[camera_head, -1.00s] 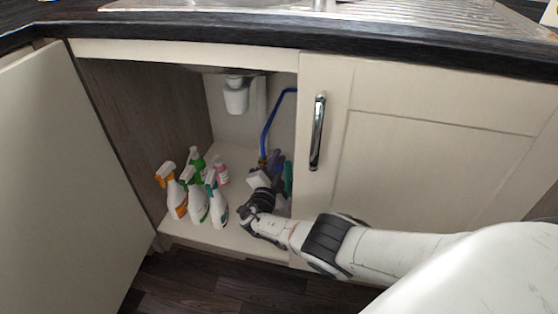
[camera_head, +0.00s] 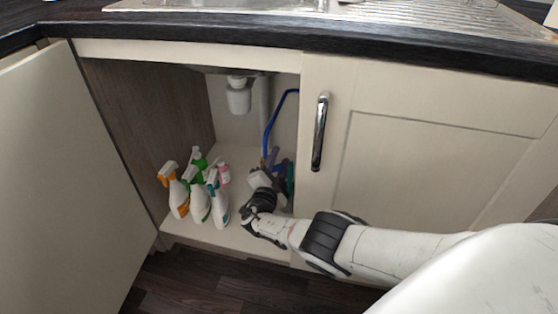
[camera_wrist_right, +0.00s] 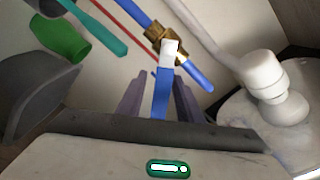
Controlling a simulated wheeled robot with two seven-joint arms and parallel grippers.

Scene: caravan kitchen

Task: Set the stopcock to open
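The stopcock is a brass valve (camera_wrist_right: 158,36) on a blue pipe. In the right wrist view its lever (camera_wrist_right: 162,92), white at the valve end and blue beyond, points down the picture toward my gripper. My right gripper (camera_wrist_right: 158,88) has one finger on each side of the lever, with gaps showing, so it looks open around it. In the head view my right gripper (camera_head: 276,160) is inside the cupboard by the lower end of the blue pipe (camera_head: 268,132); the valve is small and mostly hidden there. My left gripper is not in view.
Several spray bottles (camera_head: 199,200) stand on the cupboard floor left of my right arm. A white drain trap (camera_head: 239,97) hangs above. The left door (camera_head: 70,180) stands open; the right door (camera_head: 430,165) is shut. A green object (camera_wrist_right: 62,38) shows in the wrist view.

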